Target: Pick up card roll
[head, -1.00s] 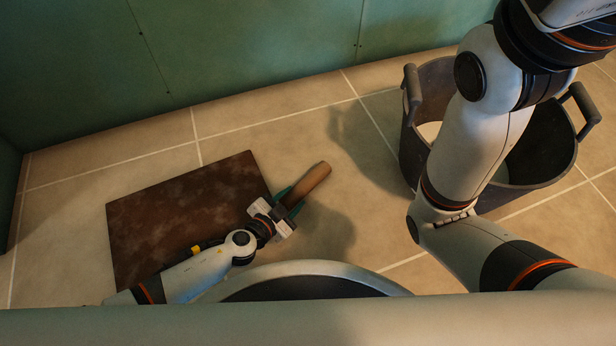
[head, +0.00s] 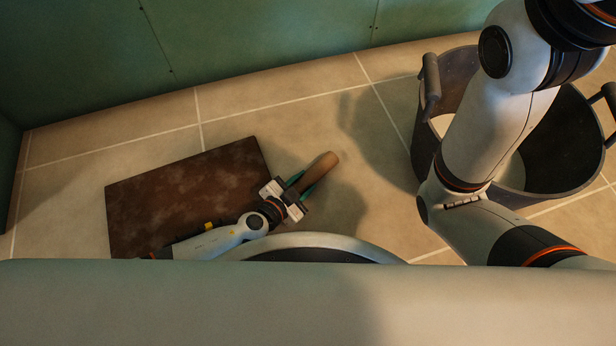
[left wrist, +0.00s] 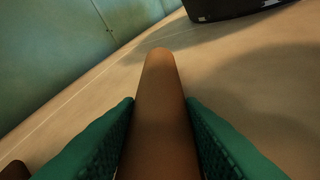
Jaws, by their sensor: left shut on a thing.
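The card roll (head: 318,170) is a plain brown cylinder, slanting up to the right beside the brown board. My left gripper (head: 298,189) is shut on its near part, with green finger pads on either side. In the left wrist view the card roll (left wrist: 160,90) points straight ahead between the two green fingers (left wrist: 160,125), and its far end is free. Its near end is hidden. I cannot tell its exact height above the floor. My right arm crosses the right side of the head view, but its gripper is out of view.
A dark, rust-stained board (head: 170,205) lies on the tiled floor under my left arm. A large dark tub (head: 560,150) with upright handles stands at the right, partly behind my right arm. Green plasterboard (head: 240,45) walls the back. The tiles between roll and tub are clear.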

